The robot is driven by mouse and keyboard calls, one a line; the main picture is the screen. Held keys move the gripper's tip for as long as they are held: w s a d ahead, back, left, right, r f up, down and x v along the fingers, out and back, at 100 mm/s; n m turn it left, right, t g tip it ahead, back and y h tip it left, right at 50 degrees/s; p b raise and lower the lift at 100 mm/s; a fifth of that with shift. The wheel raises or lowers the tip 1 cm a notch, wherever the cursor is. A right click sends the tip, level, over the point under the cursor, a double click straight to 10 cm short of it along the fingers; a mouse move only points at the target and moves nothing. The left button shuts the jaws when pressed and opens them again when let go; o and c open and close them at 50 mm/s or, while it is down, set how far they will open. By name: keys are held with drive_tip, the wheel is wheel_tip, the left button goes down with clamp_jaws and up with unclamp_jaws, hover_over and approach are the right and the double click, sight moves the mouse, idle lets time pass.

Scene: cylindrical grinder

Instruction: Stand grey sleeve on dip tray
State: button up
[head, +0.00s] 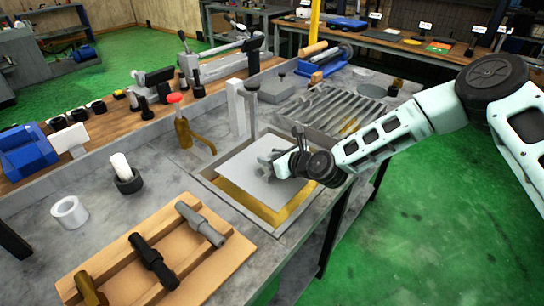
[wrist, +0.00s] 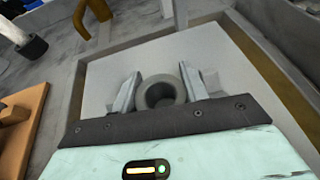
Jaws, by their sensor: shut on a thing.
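The grey sleeve (wrist: 160,90) shows in the wrist view as a short hollow cylinder, its open bore facing the camera. My gripper (wrist: 158,92) has one finger on each side of it and is shut on it. In the head view my gripper (head: 268,162) is low over the pale plate of the dip tray (head: 240,172). The tray has a grey rim and a yellowish band inside it. The sleeve is hard to make out in the head view. I cannot tell whether its lower end touches the plate.
A brass hand pump with a red knob (head: 175,99) and a white upright block (head: 236,107) stand behind the tray. A ribbed grey rack (head: 335,108) is behind right.

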drive_tip(key=o, duration=1)
drive_tip(key=shift+f, duration=0.1)
drive_tip(key=shift+c, duration=0.2)
